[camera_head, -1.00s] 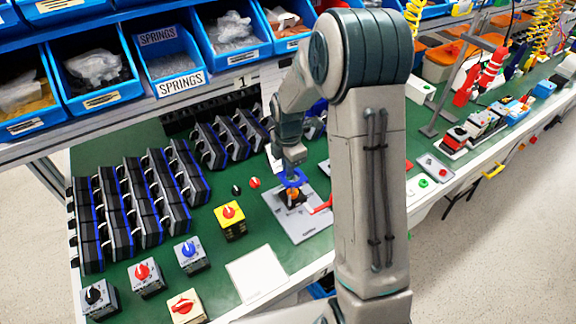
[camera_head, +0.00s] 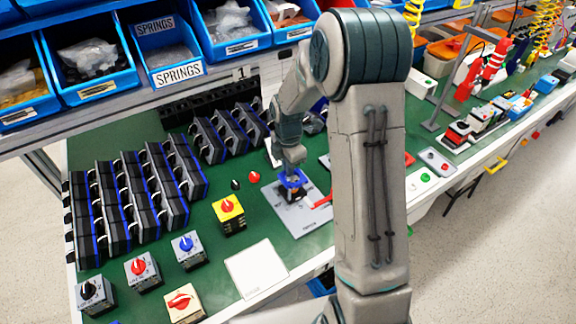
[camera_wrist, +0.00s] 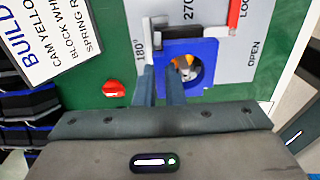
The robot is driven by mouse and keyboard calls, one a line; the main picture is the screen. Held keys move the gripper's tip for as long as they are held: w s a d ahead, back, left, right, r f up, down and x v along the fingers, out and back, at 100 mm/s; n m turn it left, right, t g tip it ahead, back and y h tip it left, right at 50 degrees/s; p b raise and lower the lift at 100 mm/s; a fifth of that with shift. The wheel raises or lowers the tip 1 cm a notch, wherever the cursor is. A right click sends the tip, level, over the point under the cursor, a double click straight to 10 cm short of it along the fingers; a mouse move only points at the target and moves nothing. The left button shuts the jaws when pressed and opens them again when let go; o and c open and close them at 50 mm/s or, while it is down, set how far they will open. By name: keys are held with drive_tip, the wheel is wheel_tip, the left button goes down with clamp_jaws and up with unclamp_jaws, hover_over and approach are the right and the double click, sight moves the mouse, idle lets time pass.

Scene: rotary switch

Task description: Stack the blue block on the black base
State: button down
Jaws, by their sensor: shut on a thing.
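The blue block (camera_head: 293,177) is a flat square piece with a round hole. It also shows in the wrist view (camera_wrist: 209,50), where orange and metal parts are visible through its hole. My gripper (camera_head: 292,167) is shut on the left edge of the block; its two fingers (camera_wrist: 160,88) are close together in the wrist view. The black base (camera_head: 293,194) is on the grey fixture plate (camera_head: 307,222), directly below the block. The block appears level and at the top of the base, but I cannot tell if it is fully seated.
A red lever (camera_head: 321,201) stands right beside the base. Black and red knobs (camera_head: 253,177) lie left of the plate. Finished switches, including a yellow one (camera_head: 229,213), stand at front left. Rows of dark parts (camera_head: 130,205) fill the left. Blue bins (camera_head: 175,62) hang behind.

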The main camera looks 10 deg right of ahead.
drive_tip(key=shift+f, duration=0.2)
drive_tip(key=c, duration=1.4)
unclamp_jaws()
drive_tip(key=shift+c, duration=0.2)
wheel_tip(320, 180, up, 14)
drive_tip(key=s+r+m+t, duration=0.1)
drive_tip(key=s+r+m, duration=0.1)
drive_tip(key=s+m, duration=0.8)
drive_tip(key=s+r+m+t, duration=0.1)
drive_tip(key=s+m+t, duration=0.1)
drive_tip(key=s+m, duration=0.9)
drive_tip(key=s, duration=0.2)
drive_tip(key=shift+s+d+r+m+b, duration=0.3)
drive_tip(key=shift+s+d+r+b, duration=0.05)
drive_tip(key=shift+r+b, duration=0.05)
